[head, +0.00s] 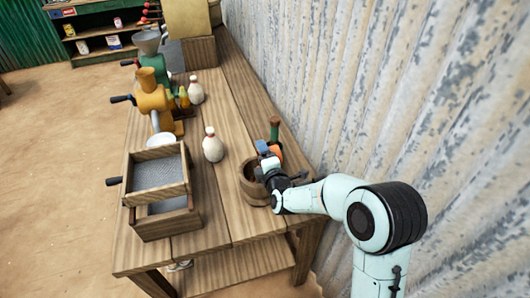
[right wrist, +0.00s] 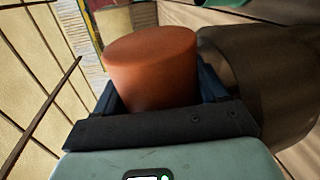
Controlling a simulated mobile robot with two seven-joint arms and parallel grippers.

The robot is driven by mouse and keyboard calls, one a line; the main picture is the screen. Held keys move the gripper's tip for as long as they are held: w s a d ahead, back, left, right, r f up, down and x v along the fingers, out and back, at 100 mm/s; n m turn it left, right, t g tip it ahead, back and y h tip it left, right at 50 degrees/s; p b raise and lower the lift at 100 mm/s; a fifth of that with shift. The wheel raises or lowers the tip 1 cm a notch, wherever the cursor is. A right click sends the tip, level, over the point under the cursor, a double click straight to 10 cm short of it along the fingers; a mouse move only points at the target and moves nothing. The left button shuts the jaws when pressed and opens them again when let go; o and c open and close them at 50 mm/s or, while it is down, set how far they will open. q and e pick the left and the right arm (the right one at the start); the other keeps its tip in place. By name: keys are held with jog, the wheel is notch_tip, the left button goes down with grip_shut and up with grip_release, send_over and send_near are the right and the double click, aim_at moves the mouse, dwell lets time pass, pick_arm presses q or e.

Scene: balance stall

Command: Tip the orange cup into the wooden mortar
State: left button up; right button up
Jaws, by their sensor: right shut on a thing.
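The wooden mortar (head: 250,186) stands near the right front of the wooden table, a dark brown round vessel. My right gripper (head: 268,156) is at the mortar's far right side, partly over its rim. It is shut on the orange cup (head: 278,153), of which only a small part shows in the head view. In the right wrist view the orange cup (right wrist: 150,68) sits between the two fingers, one smooth closed-looking end showing. The mortar (right wrist: 265,80) fills the right of that view, close beside the cup. The cup's mouth and contents are hidden. My left gripper is out of view.
Two white bottle-shaped pins (head: 213,148) (head: 196,92), a yellow grinder (head: 152,97) and stacked sieve boxes (head: 157,180) are to the left. Corrugated metal wall (head: 380,70) borders the table's right side.

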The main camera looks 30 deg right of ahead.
jog(key=shift+w+a+r+n+h+p, duration=0.15)
jog(key=shift+a+r+n+h+p, duration=0.25)
jog(key=shift+n+p, duration=0.55)
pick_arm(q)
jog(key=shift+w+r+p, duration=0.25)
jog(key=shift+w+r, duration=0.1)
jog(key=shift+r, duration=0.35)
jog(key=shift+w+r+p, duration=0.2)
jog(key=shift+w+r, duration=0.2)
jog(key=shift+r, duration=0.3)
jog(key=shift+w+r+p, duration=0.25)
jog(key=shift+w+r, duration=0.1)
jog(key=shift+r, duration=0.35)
pick_arm(e)
jog(key=shift+w+a+n, duration=0.1)
jog(key=shift+a+n, duration=0.35)
jog(key=shift+n, duration=0.2)
jog(key=shift+h, duration=0.3)
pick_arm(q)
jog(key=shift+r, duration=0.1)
pick_arm(e)
jog(key=shift+a, duration=0.15)
